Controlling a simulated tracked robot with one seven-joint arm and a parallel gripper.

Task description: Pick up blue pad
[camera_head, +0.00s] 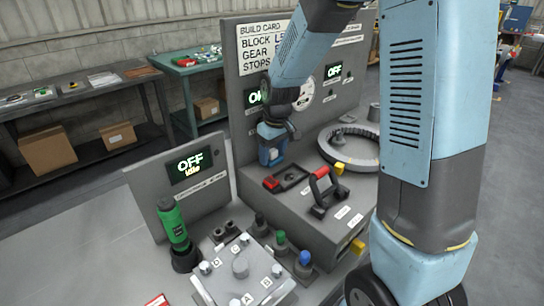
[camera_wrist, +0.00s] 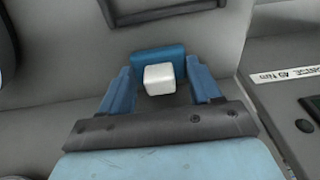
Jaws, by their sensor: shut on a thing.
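The blue pad (camera_wrist: 145,56) shows in the wrist view as a small blue plate beyond a pale block (camera_wrist: 159,79). I cannot tell whether the block is part of the pad. My gripper (camera_wrist: 160,72) has its blue fingers on either side of the pad and is shut on it. In the head view my gripper (camera_head: 271,158) points down in front of the upright panel, close over the grey bench top. There I cannot tell the pad from the blue fingers.
A black and red clamp-like fixture (camera_head: 326,190) and a grey ring gear (camera_head: 350,146) stand to the right of my gripper. The build card panel (camera_head: 243,60) rises behind. A green bottle (camera_head: 172,220) and several coloured knobs stand in front. A small screen (camera_head: 190,166) reads OFF.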

